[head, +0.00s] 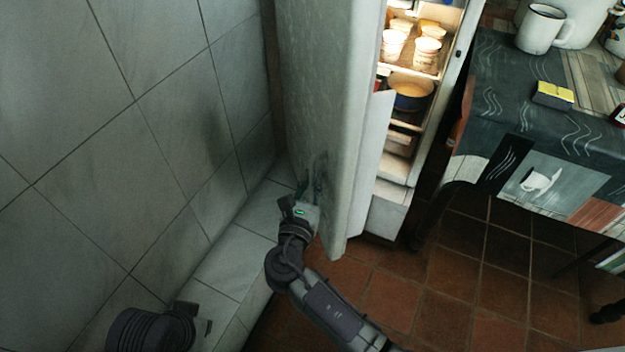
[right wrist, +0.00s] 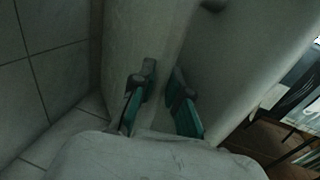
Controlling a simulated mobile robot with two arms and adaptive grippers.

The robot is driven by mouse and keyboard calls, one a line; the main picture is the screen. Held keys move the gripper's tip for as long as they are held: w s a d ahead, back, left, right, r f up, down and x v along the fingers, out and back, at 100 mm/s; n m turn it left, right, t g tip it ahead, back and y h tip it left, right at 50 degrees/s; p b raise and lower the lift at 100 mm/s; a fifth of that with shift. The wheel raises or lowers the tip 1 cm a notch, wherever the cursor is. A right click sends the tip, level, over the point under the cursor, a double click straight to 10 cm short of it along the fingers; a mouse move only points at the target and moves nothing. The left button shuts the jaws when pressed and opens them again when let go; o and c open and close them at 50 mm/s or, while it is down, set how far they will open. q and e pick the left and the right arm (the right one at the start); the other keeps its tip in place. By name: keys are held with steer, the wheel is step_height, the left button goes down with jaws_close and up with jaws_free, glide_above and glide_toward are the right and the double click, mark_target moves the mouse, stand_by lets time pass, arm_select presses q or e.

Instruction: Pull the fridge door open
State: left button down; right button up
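The fridge door (head: 325,80) is pale and stands swung wide open, with the lit fridge inside (head: 412,60) showing to its right. My right gripper (head: 313,180) is low at the door's outer side, by its lower part. In the right wrist view the two teal-padded fingers (right wrist: 160,100) are apart, with nothing seen held between them. The pale door surface (right wrist: 225,60) lies right in front of them; whether they touch it I cannot tell. No handle shows clearly. A dark part of my left arm shows at the lower left of the head view; its fingers are not seen.
A grey tiled wall (head: 140,120) stands close on the left, with a low tiled ledge (head: 225,255) at its foot. A patterned table (head: 510,110) with a white mug (head: 540,28) stands at the right. Brown tiled floor (head: 470,280) is clear between.

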steer(key=shift+o, duration=0.4)
steer(key=shift+s, duration=0.2)
steer(key=v, duration=1.1)
steer(key=shift+s, duration=0.3)
steer(key=shift+a, duration=0.15)
